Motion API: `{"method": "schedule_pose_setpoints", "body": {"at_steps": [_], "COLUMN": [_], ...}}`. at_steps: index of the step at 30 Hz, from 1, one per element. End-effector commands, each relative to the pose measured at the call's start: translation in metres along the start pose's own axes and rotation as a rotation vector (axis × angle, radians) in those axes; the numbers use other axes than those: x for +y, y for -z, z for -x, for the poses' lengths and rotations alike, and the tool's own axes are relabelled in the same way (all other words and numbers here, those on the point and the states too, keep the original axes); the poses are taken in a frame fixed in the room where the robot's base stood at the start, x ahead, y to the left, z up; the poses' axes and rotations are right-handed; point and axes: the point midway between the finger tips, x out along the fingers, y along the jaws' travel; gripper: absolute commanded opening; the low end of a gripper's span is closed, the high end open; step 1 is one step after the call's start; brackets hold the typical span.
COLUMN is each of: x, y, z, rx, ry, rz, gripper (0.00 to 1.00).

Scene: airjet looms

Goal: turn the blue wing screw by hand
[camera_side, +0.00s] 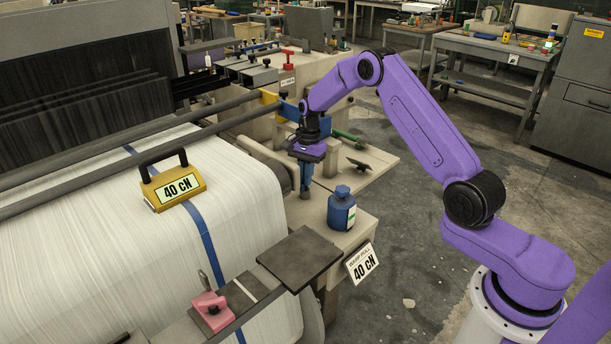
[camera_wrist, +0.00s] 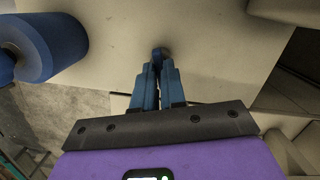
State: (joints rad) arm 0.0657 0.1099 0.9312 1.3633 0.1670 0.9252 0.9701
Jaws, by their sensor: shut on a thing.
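The blue wing screw (camera_wrist: 159,52) shows in the wrist view as a small blue piece at the tips of my fingers. The fingertips cover most of it. My gripper (camera_wrist: 158,66) is shut on it, with its two blue fingers close together. In the side view my gripper (camera_side: 305,188) points straight down at the pale bench-like ledge of the loom. The screw cannot be told apart from the blue fingers there.
A blue bottle (camera_side: 342,210) stands on the ledge (camera_side: 352,236) just right of my gripper; it also shows in the wrist view (camera_wrist: 48,45). A dark plate (camera_side: 300,258) lies in front. A yellow tension gauge (camera_side: 174,187) rests on the white warp sheet (camera_side: 110,225).

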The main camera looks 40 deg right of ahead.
Motion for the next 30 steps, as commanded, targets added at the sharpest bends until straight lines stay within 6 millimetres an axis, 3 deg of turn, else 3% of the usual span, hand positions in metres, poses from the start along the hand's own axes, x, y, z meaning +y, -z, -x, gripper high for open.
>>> {"method": "schedule_pose_setpoints", "body": {"at_steps": [1,3,4,14,30], "x": [0.0,0.0,0.0,0.0,0.0], "y": [0.0,0.0,0.0,0.0,-0.007], "z": [0.0,0.0,0.0,0.002,0.047], "rx": [0.0,0.001,0.001,0.001,0.002], "ry": [0.01,0.01,0.01,0.009,0.009], "rz": [-0.06,-0.06,-0.059,-0.055,-0.053], "gripper": [0.0,0.3,0.37,0.37,0.37]}}
